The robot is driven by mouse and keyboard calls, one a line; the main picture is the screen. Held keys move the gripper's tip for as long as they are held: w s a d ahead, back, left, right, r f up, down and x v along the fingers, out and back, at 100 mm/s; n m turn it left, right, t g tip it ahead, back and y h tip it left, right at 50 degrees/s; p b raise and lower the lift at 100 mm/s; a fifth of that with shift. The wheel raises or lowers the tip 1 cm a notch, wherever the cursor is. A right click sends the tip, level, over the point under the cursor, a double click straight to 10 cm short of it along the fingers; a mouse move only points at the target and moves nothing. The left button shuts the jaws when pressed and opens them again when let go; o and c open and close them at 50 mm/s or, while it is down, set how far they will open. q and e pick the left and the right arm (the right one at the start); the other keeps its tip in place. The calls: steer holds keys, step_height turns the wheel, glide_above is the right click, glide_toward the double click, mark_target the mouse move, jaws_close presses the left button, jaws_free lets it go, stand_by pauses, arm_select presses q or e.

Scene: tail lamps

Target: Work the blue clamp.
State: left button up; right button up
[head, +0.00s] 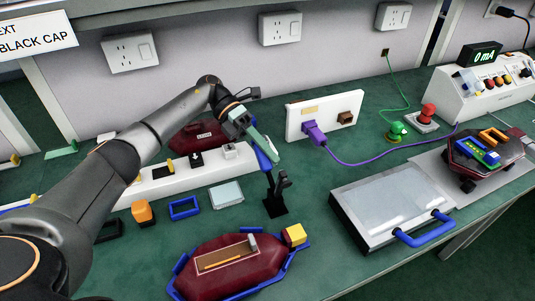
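A narrow blue part (262,159), probably the blue clamp's lever, stands tilted above a black upright bracket (275,195) on the green bench. My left gripper (268,152) reaches in from the upper left, its pale green fingers beside the top of the blue part. The fingers overlap in this view, so I cannot tell whether they touch or grip it. A dark red tail lamp (215,280) lies in front in a blue-edged holder (183,262), with a yellow block (294,235) at its right corner. My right gripper is out of view.
A white strip with switches (160,185) runs behind my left arm, with another red lamp (197,135) beyond it. A white socket box with a purple plug (315,134) stands behind. A lidded tray with a blue handle (424,230) lies right. Bench between bracket and tray is clear.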

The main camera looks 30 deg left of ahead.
arm_select(q)
steer(key=o, duration=0.5)
steer(key=b+v, duration=0.1)
steer(key=v, duration=0.5)
steer(key=shift+w+a, duration=0.1)
steer(key=shift+a, duration=0.05)
steer(key=shift+a+r, duration=0.25)
steer(key=shift+a, duration=0.15)
steer(key=shift+a+r, duration=0.1)
steer(key=shift+a, duration=0.05)
